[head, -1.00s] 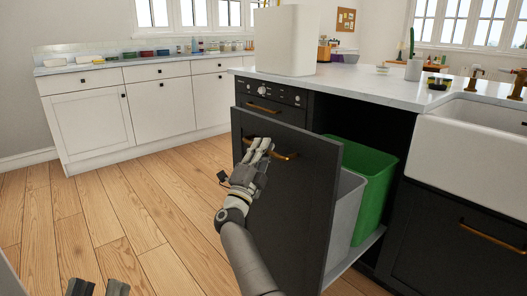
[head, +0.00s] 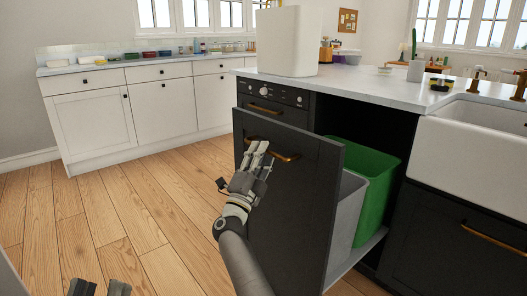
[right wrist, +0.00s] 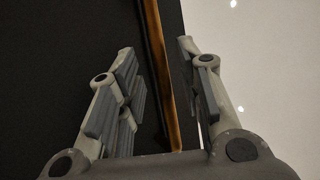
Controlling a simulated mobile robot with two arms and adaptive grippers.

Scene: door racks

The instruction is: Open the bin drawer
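The bin drawer (head: 300,195) has a dark front and stands pulled out from the island. A grey bin (head: 347,210) and a green bin (head: 372,185) show behind its front. Its brass bar handle (head: 288,157) crosses the upper front and also shows in the right wrist view (right wrist: 157,60). My right gripper (head: 257,158) is at the handle. In the right wrist view its fingers (right wrist: 155,45) are spread, with the handle in the gap between them; I cannot tell whether they touch it.
A dark oven panel (head: 272,93) and the white countertop (head: 375,88) are beside and above the drawer. A white sink (head: 475,150) is at the right. White cabinets (head: 165,108) line the back wall. The wooden floor (head: 130,215) at left is clear.

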